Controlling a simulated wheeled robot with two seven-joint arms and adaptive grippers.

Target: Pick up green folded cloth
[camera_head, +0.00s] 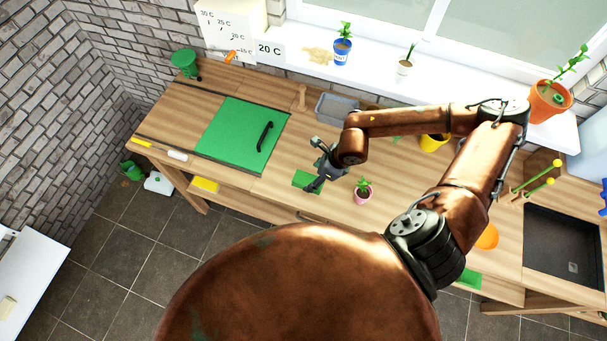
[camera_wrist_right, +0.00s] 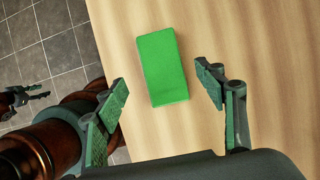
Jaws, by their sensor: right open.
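The green folded cloth (camera_wrist_right: 164,67) lies flat on the wooden worktop as a small rectangle. In the head view the cloth (camera_head: 302,178) is partly covered by my right gripper (camera_head: 314,166), which hangs over it. In the right wrist view my right gripper (camera_wrist_right: 160,88) is open and empty, with one finger on either side of the cloth and apart from it. How high the fingers are above the worktop is hard to tell. My left gripper (camera_wrist_right: 32,96) shows small and dark at the left edge of the wrist view, away from the worktop, over the floor.
A pink pot with a plant (camera_head: 363,190) stands close right of the cloth. A grey tray (camera_head: 338,108) is behind it and a green board with a black handle (camera_head: 225,135) is to the left. A black sink (camera_head: 565,250) is far right. Bare wood surrounds the cloth.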

